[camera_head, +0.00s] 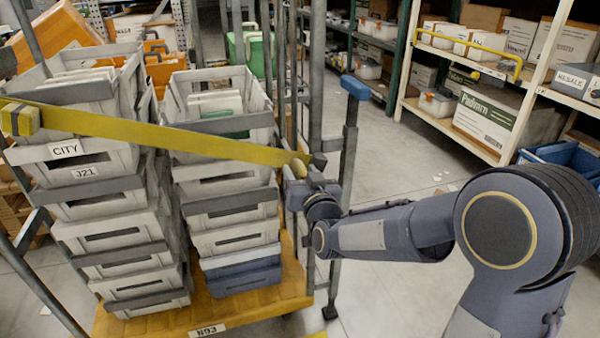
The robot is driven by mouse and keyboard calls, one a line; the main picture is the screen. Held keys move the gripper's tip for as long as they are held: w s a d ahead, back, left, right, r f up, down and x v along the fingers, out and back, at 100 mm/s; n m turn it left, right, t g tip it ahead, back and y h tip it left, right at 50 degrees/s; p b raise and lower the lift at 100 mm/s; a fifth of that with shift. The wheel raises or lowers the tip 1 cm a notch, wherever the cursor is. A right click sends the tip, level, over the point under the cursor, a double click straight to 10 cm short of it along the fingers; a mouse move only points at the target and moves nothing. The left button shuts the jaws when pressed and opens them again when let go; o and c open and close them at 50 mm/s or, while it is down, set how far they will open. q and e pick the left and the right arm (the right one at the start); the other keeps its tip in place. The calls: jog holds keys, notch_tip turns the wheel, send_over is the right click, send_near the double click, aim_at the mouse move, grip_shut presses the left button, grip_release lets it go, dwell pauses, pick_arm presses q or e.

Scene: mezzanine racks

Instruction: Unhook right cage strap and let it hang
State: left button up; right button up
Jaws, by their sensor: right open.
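My right gripper (308,172) is open at the strap's right end, close to the upright. The hook is mostly hidden behind the gripper, and I cannot tell whether the fingers touch the strap. My left gripper is not in view.
Stacked grey crates (105,232), one stack labelled CITY and J21, stand behind the strap on a yellow cage base (250,305).

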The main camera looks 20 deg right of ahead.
jog(key=shift+w, duration=0.75)
grip_shut()
jog(key=shift+f, duration=0.1)
